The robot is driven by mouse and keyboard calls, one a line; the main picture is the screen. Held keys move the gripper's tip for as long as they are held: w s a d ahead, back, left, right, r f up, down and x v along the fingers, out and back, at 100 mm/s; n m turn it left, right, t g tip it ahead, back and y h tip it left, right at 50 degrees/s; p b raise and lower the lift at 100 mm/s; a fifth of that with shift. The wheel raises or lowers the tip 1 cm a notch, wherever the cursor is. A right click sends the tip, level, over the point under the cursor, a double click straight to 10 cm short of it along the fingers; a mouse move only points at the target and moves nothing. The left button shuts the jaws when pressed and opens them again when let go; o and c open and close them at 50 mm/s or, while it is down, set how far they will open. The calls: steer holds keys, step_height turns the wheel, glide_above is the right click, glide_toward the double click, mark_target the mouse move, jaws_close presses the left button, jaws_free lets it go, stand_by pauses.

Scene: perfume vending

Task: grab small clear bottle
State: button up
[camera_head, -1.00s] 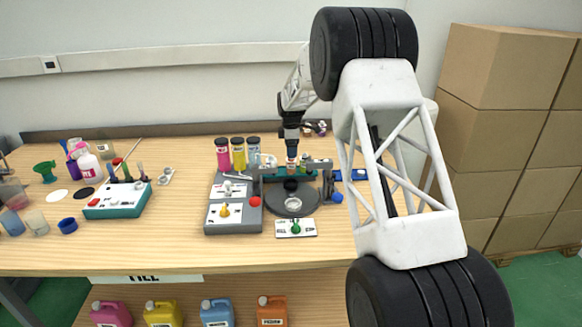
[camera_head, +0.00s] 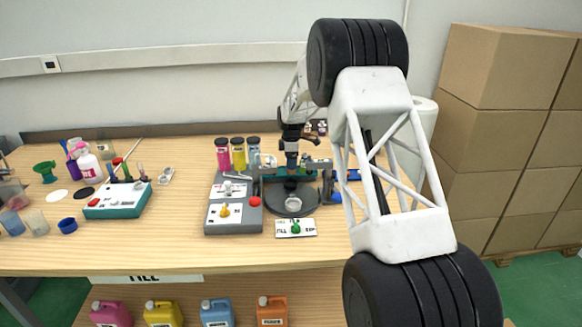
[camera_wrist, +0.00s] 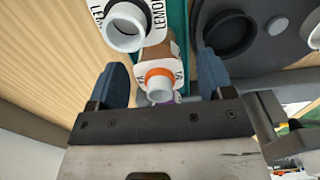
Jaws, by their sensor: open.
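My gripper (camera_head: 291,152) points down over the back of the dispensing station in the head view. In the wrist view its two blue fingers (camera_wrist: 161,80) stand apart, with a small bottle (camera_wrist: 158,88) between them. That bottle has a white neck, an orange ring and a partly hidden label; its body looks brownish. I cannot tell whether it is the small clear bottle. Another white-necked bottle (camera_wrist: 124,28) with a label reading LEMON stands just beside it. In the head view my gripper hides most of what is below it.
Pink, yellow and blue-grey jars (camera_head: 238,153) stand left of my gripper. A grey control box (camera_head: 233,218) with a red knob is in front of them. A white card (camera_head: 296,228) lies at the front. Boxes (camera_head: 500,130) are stacked at the right.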

stand_by(0.3)
steer(key=c, duration=1)
steer(key=shift+r, duration=0.1)
steer(key=shift+r, duration=4.9)
